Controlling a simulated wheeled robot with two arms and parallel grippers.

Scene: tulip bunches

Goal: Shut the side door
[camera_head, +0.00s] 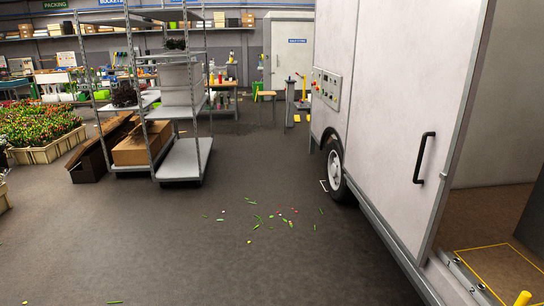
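A large pale vehicle body (345,45) fills the right side of the head view. Its side door (395,90) is a pale panel with a black vertical handle (423,158) near its right edge. Right of this edge is an open doorway, through which a brown floor (490,205) and a pale inner wall (505,120) show. The door stands open, beside the doorway. Neither of my grippers is in view, and nothing touches the handle.
A metal sill (468,275) runs along the doorway's bottom. A yellow post end (522,298) shows at bottom right. A wheeled shelf rack (183,160) and tulip crates (45,152) stand left. Leaves and petals (270,217) litter the otherwise clear floor beside the vehicle.

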